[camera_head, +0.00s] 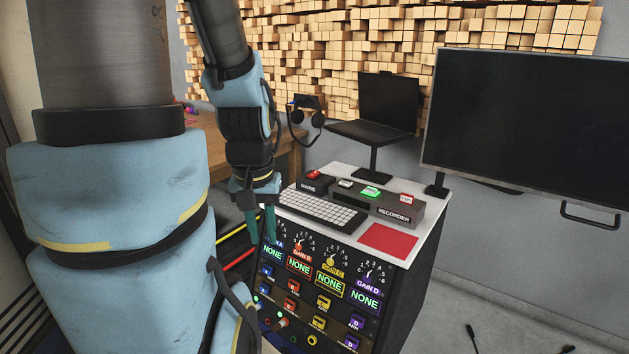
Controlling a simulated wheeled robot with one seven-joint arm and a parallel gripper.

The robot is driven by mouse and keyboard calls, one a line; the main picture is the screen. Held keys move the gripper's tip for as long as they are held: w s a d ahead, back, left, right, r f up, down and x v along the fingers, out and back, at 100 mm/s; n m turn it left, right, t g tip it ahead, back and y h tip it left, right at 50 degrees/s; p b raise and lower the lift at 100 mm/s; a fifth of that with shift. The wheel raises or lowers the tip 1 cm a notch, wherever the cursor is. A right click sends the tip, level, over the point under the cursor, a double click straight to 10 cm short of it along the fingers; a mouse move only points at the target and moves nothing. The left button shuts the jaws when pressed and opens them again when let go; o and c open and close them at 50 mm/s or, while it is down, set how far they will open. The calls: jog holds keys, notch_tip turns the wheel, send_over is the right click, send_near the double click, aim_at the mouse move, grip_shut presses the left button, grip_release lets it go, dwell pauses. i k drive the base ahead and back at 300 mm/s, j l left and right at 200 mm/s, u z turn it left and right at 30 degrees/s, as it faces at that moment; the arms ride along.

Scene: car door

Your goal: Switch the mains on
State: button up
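The mains box (311,186) is a small dark box with a label reading "MAINS" on the white top of the rack. A red switch (313,174) sits on its top. My gripper (261,234) points down at the left front edge of the rack, left of and nearer than the mains box. Its two teal fingers are apart with nothing seen between them, so it looks open. It does not touch the switch. Whether the switch is lit is too small to tell.
A recorder box (398,214) with a green-lit button (370,192) and a red-and-white button stands right of the mains box. A keyboard (318,211) and a red pad (388,240) lie in front. Knobs cover the rack front. A laptop (386,104) and a large monitor (530,125) stand behind.

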aim_at(314, 174)
jog(key=i+j+u, duration=0.1)
jog(key=u, duration=0.3)
jog(key=i+j+u, duration=0.1)
jog(key=u, duration=0.3)
jog(key=i+u, duration=0.2)
jog(key=u, duration=0.2)
